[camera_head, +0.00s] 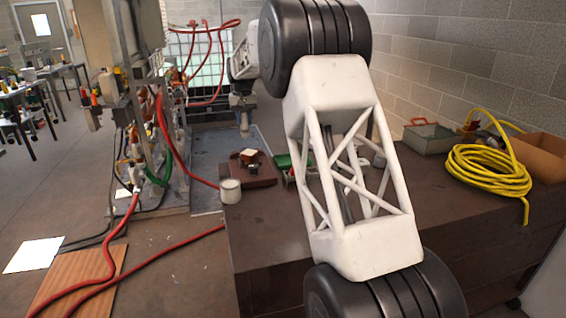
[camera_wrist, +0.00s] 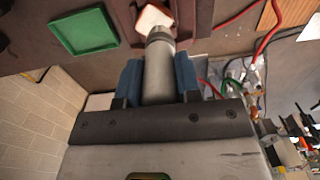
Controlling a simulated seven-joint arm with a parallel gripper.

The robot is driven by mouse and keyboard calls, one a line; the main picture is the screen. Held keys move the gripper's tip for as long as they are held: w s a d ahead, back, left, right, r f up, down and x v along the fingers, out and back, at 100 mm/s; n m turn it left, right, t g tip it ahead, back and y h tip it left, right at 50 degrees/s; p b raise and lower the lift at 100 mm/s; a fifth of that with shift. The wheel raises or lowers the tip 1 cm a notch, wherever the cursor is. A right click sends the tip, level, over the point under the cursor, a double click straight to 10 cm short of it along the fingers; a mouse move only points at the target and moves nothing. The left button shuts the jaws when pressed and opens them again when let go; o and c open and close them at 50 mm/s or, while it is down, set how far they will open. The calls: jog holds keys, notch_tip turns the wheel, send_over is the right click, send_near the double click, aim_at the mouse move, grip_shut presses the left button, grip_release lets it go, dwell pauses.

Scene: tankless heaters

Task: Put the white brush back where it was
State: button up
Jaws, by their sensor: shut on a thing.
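My gripper (camera_wrist: 158,78) has two blue fingers shut on a pale grey-white cylinder, which looks like the white brush (camera_wrist: 158,62). A darker band is near the brush's far end, and the fingers hide part of its sides. In the head view my gripper (camera_head: 242,104) is small and points down above the far left part of the brown table (camera_head: 275,232). A thin part below it seems to be the held brush, too small to tell clearly. I cannot see where the brush stood before.
A brown board (camera_head: 262,180) with a small white-and-brown block (camera_head: 250,156) lies below my gripper. A white cup (camera_head: 230,190) stands at the table's left edge. A green tray (camera_wrist: 88,32), a yellow hose coil (camera_head: 490,172) and a metal tray (camera_head: 428,139) lie further right.

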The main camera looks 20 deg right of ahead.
jog(key=s+d+f+m, duration=0.1)
jog(key=s+d+f, duration=0.1)
jog(key=d, duration=0.6)
jog(key=s+d+f+m, duration=0.1)
jog(key=s+d+f, duration=0.1)
jog(key=s+d, duration=0.3)
jog(key=s+d+f+m, duration=0.1)
jog(key=s+d+f, duration=0.1)
jog(key=d, duration=0.9)
jog(key=shift+s+d+f, duration=0.15)
jog(key=shift+s+d, duration=0.15)
jog(key=shift+s, duration=0.4)
jog(key=shift+f, duration=2.5)
jog(key=shift+f, duration=2.5)
jog(key=shift+f, duration=0.15)
jog(key=o, duration=0.9)
